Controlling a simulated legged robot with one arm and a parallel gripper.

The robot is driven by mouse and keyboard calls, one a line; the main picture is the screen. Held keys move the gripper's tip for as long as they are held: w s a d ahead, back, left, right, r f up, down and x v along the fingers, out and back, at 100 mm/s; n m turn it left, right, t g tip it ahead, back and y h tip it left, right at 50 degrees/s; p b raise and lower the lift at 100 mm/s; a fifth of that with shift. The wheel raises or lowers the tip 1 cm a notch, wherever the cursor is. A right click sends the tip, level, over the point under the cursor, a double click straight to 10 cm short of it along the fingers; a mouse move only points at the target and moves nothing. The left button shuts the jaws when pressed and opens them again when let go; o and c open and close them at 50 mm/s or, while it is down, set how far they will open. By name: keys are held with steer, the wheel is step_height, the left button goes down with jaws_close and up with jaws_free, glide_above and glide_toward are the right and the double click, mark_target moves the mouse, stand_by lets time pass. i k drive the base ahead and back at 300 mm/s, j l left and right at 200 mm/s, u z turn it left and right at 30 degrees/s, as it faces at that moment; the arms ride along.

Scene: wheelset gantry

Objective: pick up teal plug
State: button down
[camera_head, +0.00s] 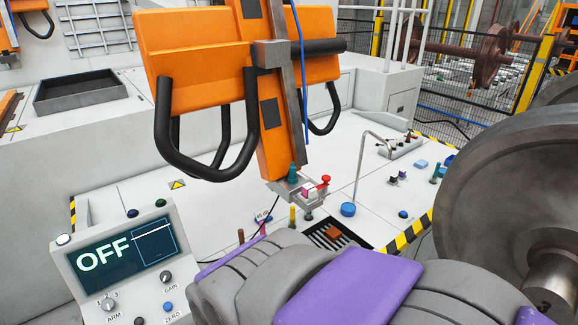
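A teal plug (292,174) with a tapered upper part stands upright at the left of a small grey holder plate (300,195), at the lower end of an orange upright. A red knob (324,181) and a pink block (309,191) sit beside it on the plate. My grey and purple arm fills the bottom middle of the picture, below and in front of the plate. I cannot make out gripper fingers on it.
A control panel (125,262) reading OFF stands at lower left. A large wheel (495,170) is at right. Several small pegs and blocks, a blue disc (348,209) and a bent rod (357,165) stand on the white deck. Black handles (250,125) hang above left.

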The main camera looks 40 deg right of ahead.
mark_target(293, 168)
steer(key=k+l+z, duration=0.1)
steer(key=z, duration=1.15)
